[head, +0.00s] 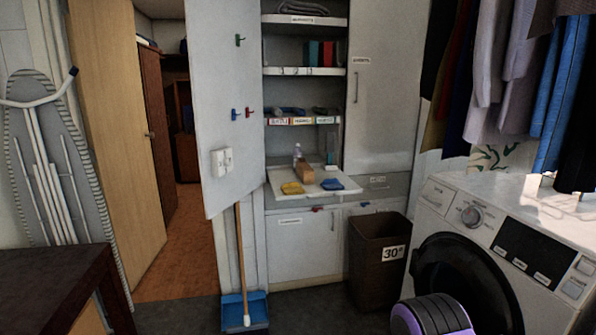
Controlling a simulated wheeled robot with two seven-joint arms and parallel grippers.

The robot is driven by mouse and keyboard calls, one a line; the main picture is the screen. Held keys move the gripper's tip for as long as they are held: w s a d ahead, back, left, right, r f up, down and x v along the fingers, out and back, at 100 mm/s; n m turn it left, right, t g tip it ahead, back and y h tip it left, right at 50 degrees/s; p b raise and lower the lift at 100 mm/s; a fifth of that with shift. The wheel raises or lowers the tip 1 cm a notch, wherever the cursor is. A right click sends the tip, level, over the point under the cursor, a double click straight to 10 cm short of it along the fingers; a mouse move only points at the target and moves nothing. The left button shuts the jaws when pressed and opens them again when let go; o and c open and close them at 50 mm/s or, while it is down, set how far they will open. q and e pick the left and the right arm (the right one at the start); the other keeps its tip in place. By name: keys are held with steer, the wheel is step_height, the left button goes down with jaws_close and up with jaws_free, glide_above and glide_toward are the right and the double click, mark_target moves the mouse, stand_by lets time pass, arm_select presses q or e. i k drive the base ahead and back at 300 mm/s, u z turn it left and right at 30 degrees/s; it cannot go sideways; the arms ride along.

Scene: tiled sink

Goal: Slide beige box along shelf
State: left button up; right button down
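A small beige-brown box (305,171) stands on a white pull-out shelf (345,188) at the front of the open cabinet, in the middle of the head view. It is small and far off, so its exact shape is hard to tell. A yellow item (292,188) lies in front of it to the left and a blue item (332,184) to its right. A pale bottle (297,152) stands behind it. Neither of my grippers shows in the head view.
An open cabinet door (225,110) stands left of the shelf. Below are a broom handle (243,260), a blue dustpan (257,311) and a dark bin (376,265). A washing machine (505,250) fills the right. A dark table (50,285) stands front left.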

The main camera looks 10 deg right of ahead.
mark_target(307, 178)
steer(key=z, duration=0.85)
steer(key=i, duration=1.15)
steer(key=u, duration=0.7)
steer(key=i, duration=0.85)
steer(key=u, duration=0.6)
